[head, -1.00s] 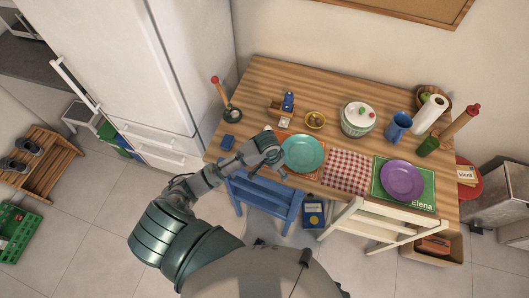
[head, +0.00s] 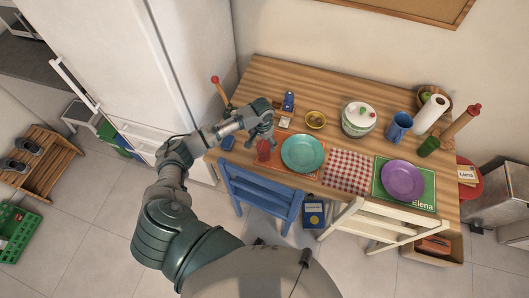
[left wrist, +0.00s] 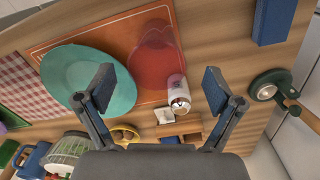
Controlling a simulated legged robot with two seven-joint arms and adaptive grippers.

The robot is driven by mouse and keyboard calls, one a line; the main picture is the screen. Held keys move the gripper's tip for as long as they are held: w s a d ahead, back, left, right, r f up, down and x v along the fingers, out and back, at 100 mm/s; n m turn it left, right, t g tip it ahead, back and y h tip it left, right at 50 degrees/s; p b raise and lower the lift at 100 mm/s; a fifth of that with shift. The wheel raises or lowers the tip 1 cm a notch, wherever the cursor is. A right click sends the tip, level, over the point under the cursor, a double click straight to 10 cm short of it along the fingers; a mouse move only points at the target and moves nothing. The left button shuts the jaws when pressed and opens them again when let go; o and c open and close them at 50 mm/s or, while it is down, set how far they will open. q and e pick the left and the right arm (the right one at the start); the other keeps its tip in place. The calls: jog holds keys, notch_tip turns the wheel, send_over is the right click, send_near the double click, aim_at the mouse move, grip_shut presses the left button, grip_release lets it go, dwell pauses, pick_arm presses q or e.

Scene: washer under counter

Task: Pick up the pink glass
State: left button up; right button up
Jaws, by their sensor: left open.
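The pink glass (head: 264,150), reddish and see-through, stands on the orange placemat's left part, left of the teal plate (head: 302,153). In the left wrist view the glass (left wrist: 152,58) appears ahead of the jaws, roughly centred between them. My left gripper (head: 262,136) is over the table just behind and above the glass in the head view. Its two fingers (left wrist: 158,80) are spread apart with nothing held between them. I cannot tell whether a finger touches the glass. My right gripper is in none of the views.
A dark blue block (head: 228,142) lies to the left. A blue chair (head: 262,192) stands at the front edge. The fridge (head: 180,60) is left of the table.

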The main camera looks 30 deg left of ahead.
aim_at(264, 149)
pick_arm(q)
jog(key=shift+a+f, duration=0.1)
jog(key=shift+f, duration=0.65)
jog(key=f, duration=0.5)
jog(key=shift+w+d+f, duration=0.1)
jog(key=shift+w+d, duration=0.1)
jog(key=shift+d, duration=0.05)
jog(key=c, duration=1.4)
